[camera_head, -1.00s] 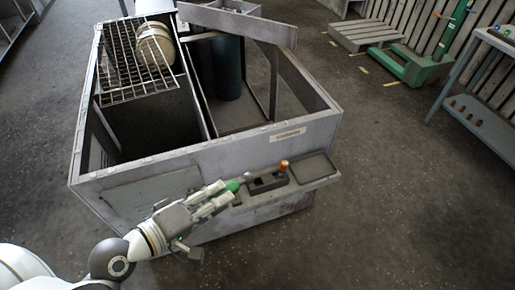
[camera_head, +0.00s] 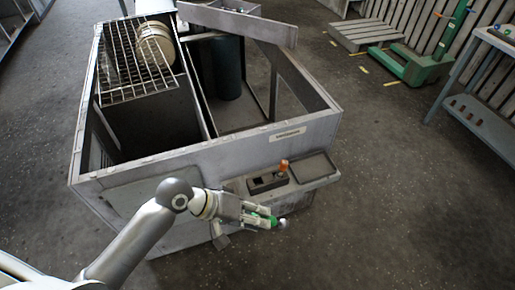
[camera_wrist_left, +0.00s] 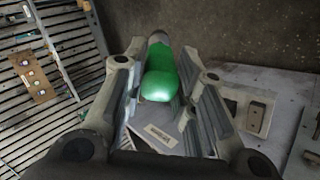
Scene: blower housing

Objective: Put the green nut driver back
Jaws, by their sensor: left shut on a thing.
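The green nut driver (camera_head: 262,211) is in my left gripper (camera_head: 264,217), off the front of the housing's ledge. Its grey shaft end points right and away from the gripper. In the left wrist view the green handle (camera_wrist_left: 160,76) lies between the two fingers (camera_wrist_left: 158,95), which are shut on it. A dark holder block (camera_head: 266,183) sits on the ledge, with an orange-handled tool (camera_head: 284,165) upright at its right end and a dark opening to its left. The block with an opening also shows in the left wrist view (camera_wrist_left: 256,115). My right gripper is not in view.
The grey blower housing (camera_head: 215,158) stands behind the ledge, open on top, with a wire grid (camera_head: 125,60) at its left. A shallow tray (camera_head: 314,166) lies right of the holder. A green pallet truck (camera_head: 425,68) and a bench (camera_head: 480,115) stand at right. Floor between is clear.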

